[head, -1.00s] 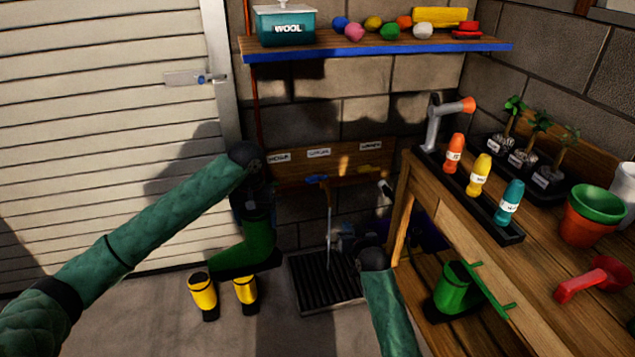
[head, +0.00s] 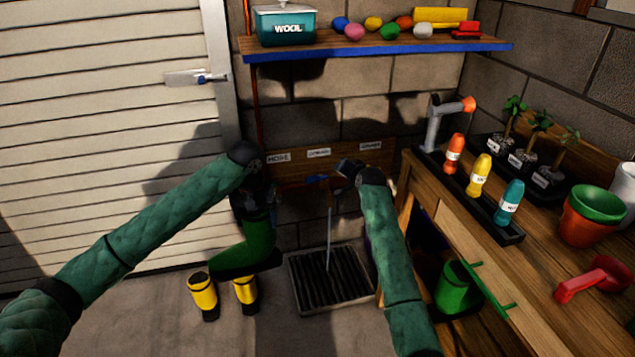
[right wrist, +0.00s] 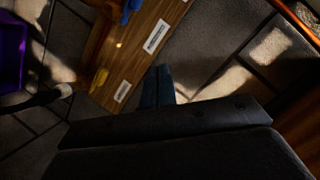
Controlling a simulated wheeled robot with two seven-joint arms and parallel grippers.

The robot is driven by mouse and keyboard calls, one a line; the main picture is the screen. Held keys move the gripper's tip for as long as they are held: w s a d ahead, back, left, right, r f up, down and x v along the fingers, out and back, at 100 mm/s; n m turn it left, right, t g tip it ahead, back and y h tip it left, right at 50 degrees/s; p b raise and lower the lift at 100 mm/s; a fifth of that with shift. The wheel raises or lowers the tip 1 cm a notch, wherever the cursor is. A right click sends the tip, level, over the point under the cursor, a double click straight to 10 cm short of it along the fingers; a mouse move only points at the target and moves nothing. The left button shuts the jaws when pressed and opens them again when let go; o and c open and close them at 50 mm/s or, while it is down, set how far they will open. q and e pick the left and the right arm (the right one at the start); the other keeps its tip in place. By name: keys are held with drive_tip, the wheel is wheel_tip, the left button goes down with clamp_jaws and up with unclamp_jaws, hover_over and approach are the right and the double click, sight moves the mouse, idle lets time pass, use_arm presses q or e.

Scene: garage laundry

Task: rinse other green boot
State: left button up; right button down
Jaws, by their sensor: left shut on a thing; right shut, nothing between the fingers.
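A green boot (head: 252,245) with a black sole hangs from my left gripper (head: 262,198), which is shut on its upper part. The boot is above the floor, left of the black drain grate (head: 330,280). The tap area also shows in the right wrist view (right wrist: 130,10). My right gripper (head: 347,167) is shut and empty, just right of the tap; its fingers show in the right wrist view (right wrist: 158,85). Another green boot (head: 455,287) stands under the bench at right.
Two yellow boots (head: 203,292) stand on the floor beneath the held boot. The wooden bench (head: 450,215) carries bottles, pots and a red scoop. A labelled board (head: 290,170) is on the back wall, below a blue-edged shelf (head: 370,47). A purple container (right wrist: 12,50) shows in the right wrist view.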

wheel_tip(320, 180, down, 7)
drive_tip(key=m+g, duration=0.2)
drive_tip(key=m, duration=0.2)
drive_tip(key=m+g, duration=0.1)
drive_tip(key=m, duration=0.2)
approach(313, 180)
drive_tip(key=shift+y, duration=0.3)
drive_tip(key=w+f, duration=0.1)
drive_tip(key=w+a+f, duration=0.1)
drive_tip(key=w+f, duration=0.1)
drive_tip(key=shift+w+a+f, duration=0.15)
drive_tip(key=shift+a+f, duration=0.2)
drive_tip(key=shift+w+a, duration=0.5)
drive_tip(key=shift+w, duration=0.15)
